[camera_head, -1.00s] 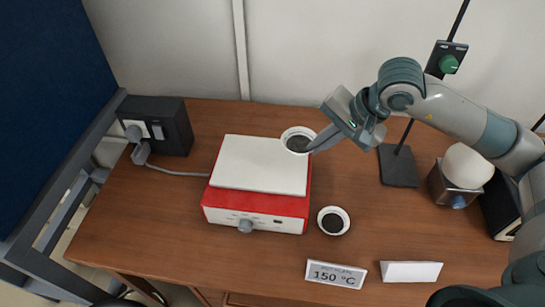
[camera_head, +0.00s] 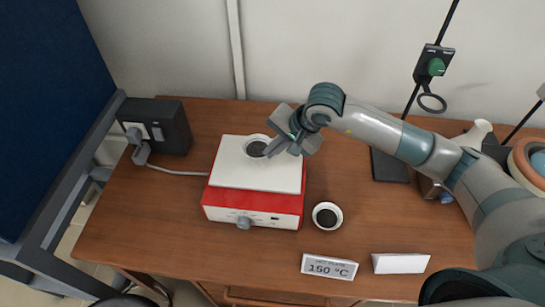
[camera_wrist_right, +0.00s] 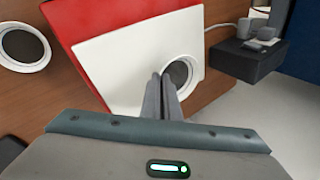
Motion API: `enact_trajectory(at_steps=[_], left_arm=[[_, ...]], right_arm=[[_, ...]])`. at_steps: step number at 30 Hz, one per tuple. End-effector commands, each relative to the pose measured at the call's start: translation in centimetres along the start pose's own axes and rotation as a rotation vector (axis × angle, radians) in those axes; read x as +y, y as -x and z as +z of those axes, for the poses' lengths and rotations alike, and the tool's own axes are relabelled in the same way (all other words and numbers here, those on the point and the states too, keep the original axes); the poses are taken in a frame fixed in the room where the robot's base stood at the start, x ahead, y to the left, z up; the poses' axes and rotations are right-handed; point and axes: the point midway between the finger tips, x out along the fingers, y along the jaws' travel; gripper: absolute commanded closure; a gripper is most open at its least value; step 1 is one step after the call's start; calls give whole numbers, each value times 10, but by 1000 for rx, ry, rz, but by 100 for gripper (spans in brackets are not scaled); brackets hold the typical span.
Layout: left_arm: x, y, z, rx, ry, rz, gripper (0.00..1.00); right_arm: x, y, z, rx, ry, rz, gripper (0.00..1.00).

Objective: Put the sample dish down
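My right gripper (camera_head: 268,151) is shut on the dish's right rim. In the right wrist view, the narrow fingers (camera_wrist_right: 161,80) lie close together at the rim of the dish (camera_wrist_right: 180,72), with white plate around it. A second similar dish (camera_head: 327,216) stands on the table right of the hot plate. My left gripper is out of view.
The red hot plate body (camera_head: 252,209) has a knob in front. A "150 °C" sign (camera_head: 329,267) and a blank white card (camera_head: 401,263) stand at the front. A black socket box (camera_head: 155,126) is at the back left. A stand with a ring (camera_head: 431,102) is at the right.

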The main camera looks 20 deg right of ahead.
Motion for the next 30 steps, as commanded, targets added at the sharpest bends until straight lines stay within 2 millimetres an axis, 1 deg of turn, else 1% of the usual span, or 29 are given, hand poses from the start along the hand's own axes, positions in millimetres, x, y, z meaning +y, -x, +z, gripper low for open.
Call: enact_trajectory(at_steps=[5, 10, 13, 16, 23, 28, 29, 30], left_arm=[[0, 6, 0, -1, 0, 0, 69], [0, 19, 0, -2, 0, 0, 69], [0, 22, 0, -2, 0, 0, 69], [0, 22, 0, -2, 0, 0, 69], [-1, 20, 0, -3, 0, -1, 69], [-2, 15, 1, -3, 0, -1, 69], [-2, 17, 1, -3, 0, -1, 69], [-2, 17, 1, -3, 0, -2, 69]], right_arm=[[4, -5, 0, -1, -2, 2, 100], [13, -22, 0, -2, -3, 2, 100], [18, -30, 0, -1, -1, 1, 100], [20, -34, 0, 1, 0, -1, 100], [20, -35, 0, 1, 0, -1, 100], [22, -38, 0, 1, 1, -1, 100], [21, -36, 0, 0, 0, -1, 91], [21, -36, 0, 0, 0, 0, 90]])
